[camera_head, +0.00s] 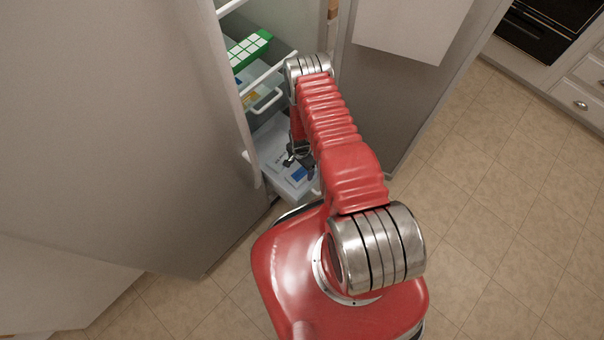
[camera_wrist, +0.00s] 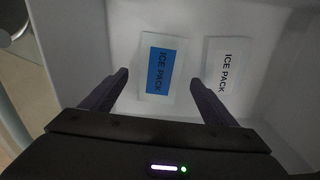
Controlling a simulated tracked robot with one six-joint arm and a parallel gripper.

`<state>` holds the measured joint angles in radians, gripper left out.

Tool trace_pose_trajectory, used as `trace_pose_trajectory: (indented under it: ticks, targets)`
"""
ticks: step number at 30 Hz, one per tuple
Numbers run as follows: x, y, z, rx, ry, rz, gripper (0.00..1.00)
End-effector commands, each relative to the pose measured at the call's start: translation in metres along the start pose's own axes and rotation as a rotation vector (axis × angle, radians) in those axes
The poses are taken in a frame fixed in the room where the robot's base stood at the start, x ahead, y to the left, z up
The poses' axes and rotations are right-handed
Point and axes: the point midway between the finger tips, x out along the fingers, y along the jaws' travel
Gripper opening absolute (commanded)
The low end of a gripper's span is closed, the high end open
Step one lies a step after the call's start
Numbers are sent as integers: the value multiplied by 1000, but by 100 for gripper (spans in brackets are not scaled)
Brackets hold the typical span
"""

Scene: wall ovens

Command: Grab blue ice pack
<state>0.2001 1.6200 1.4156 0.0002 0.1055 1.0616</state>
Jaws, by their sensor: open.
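The blue ice pack (camera_wrist: 160,68) is a white packet with a blue label reading "ICE PACK". It lies flat in a white drawer (camera_wrist: 85,45), seen in the wrist view. My gripper (camera_wrist: 158,80) is open, its two dark fingers on either side of the blue pack's lower part in the picture. It looks to be above the pack; contact cannot be told. In the head view my gripper (camera_head: 297,158) is over the pulled-out drawer (camera_head: 283,188) low in the fridge, partly hidden by my arm. A bit of blue (camera_head: 299,174) shows beside it.
A second ice pack (camera_wrist: 226,68), white with black text, lies to the right of the blue one. The open fridge has a drawer above (camera_head: 262,98) and a green-and-white box (camera_head: 249,50). Fridge doors (camera_head: 130,120) stand on both sides. Tiled floor (camera_head: 480,200) is clear at right.

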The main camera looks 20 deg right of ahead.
Motion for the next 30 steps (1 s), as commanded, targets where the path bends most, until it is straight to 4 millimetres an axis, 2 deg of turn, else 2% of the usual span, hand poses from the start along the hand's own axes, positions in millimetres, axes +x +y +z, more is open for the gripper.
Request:
trace_pose_trajectory:
  ticks: [11,24,30]
  targets:
    - [4,1,0,0,-1,1,80]
    - [44,0,0,0,-1,2,80]
    - [52,-1,-1,0,-1,1,80]
